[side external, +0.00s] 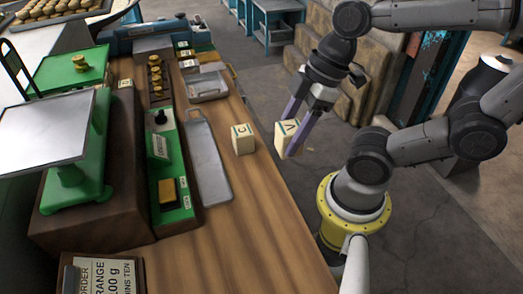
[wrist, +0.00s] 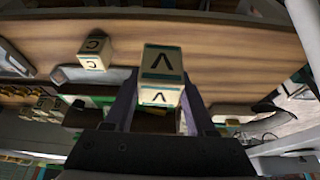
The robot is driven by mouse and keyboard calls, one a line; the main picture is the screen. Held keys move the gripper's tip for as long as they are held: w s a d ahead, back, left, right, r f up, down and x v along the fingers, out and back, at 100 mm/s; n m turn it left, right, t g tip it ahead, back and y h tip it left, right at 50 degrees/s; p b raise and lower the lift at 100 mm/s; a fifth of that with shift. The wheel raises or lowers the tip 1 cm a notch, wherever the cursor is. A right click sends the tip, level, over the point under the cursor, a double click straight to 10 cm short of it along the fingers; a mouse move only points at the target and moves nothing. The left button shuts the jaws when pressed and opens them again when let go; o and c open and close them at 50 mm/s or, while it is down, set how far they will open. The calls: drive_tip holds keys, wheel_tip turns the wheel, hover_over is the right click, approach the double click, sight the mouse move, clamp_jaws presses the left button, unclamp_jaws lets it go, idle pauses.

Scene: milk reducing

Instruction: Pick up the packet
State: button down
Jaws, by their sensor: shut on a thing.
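A cream packet marked V (side external: 289,139) is between the fingers of my gripper (side external: 299,122) in the side view, and the gripper is shut on it. It appears beyond the right edge of the wooden counter, with floor behind it, so it looks held in the air. In the wrist view the V packet (wrist: 162,62) shows two V-marked faces with dark green bands, between the purple fingers (wrist: 158,108). A similar packet marked C (side external: 243,139) stands on the counter near its right edge, apart from my gripper; it also shows in the wrist view (wrist: 95,50).
The wooden counter (side external: 228,225) has clear space at its front. A metal tray (side external: 207,160) lies left of the C packet, beside a green panel with a yellow block (side external: 168,190). A green scale (side external: 75,175) and an order sign (side external: 105,275) stand further left.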

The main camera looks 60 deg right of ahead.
drive_tip(key=s+d+r, duration=0.2)
drive_tip(key=s+r, duration=0.1)
drive_tip(key=s, duration=0.3)
drive_tip(key=shift+s+d, duration=0.25)
drive_tip(key=shift+s, duration=0.05)
drive_tip(key=shift+s, duration=0.1)
idle(0.3)
